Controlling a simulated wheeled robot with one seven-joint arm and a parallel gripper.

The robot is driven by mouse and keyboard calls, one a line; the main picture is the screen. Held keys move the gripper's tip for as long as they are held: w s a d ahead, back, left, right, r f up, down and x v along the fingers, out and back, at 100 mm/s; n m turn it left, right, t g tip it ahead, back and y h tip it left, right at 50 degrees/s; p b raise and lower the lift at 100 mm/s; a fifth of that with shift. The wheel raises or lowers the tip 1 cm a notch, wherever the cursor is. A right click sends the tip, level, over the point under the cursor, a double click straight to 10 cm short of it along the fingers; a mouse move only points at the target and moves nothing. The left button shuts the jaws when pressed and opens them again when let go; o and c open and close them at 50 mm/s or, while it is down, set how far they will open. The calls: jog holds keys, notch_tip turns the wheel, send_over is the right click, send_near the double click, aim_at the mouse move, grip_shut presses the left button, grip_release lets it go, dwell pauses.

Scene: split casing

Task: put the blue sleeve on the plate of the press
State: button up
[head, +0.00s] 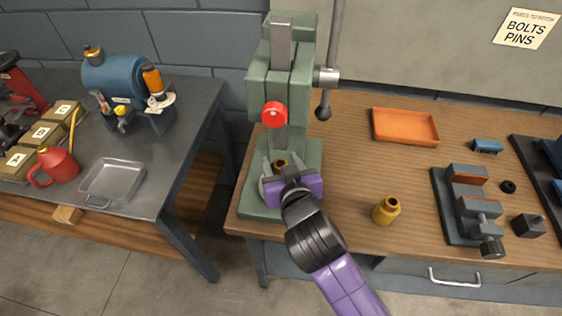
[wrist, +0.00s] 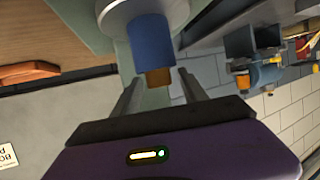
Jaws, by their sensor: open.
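The green press (head: 285,85) stands at the left end of the wooden bench. In the wrist view, which shows the scene upside down, the blue sleeve (wrist: 152,42) stands upright on the press's pale round plate (wrist: 117,20). A brass piece (wrist: 158,77) shows at the sleeve's upper end. My gripper (wrist: 158,78) is open, its two fingers on either side of that end with gaps visible. In the head view, my gripper (head: 282,172) is at the press below the ram, and the brass piece (head: 281,162) shows between its fingers.
The red-knobbed ram (head: 275,115) is above my gripper, and the press lever (head: 330,60) is to its right. A brass bushing (head: 386,210) stands on the bench. An orange tray (head: 405,126) and a vise (head: 468,205) are further right.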

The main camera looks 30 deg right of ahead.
jog(key=shift+r, duration=0.1)
jog(key=shift+s, duration=0.1)
jog(key=b+v, duration=0.1)
jog(key=v, duration=1.1)
jog(key=s+f+n+y, duration=0.3)
jog(key=s+f, duration=0.5)
jog(key=s, duration=0.3)
jog(key=s+d+r, duration=0.1)
jog(key=s, duration=0.5)
jog(key=s+d+r+t, duration=0.1)
jog(key=s+r, duration=0.1)
jog(key=s, duration=0.4)
jog(key=shift+s+d+r+t, duration=0.3)
jog(key=shift+s, duration=0.1)
dwell(0.6)
